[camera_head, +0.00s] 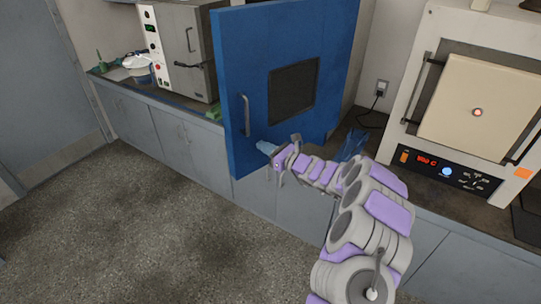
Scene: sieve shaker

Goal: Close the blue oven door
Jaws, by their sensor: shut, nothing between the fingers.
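The blue oven door (245,75) stands open, swung out past the counter's front edge. It has a grey handle (245,115) near its left edge and a dark window (292,90). The oven body behind it is mostly hidden by the door. My gripper (265,147) is shut and empty, at the lower part of the door, below and right of the handle. I cannot tell whether it touches the door.
A grey and white oven (190,45) stands on the counter at the left. A cream furnace (470,105) with a lit display stands at the right. Blue gloves (352,145) lie on the counter behind my arm. The floor (130,225) at the left is clear.

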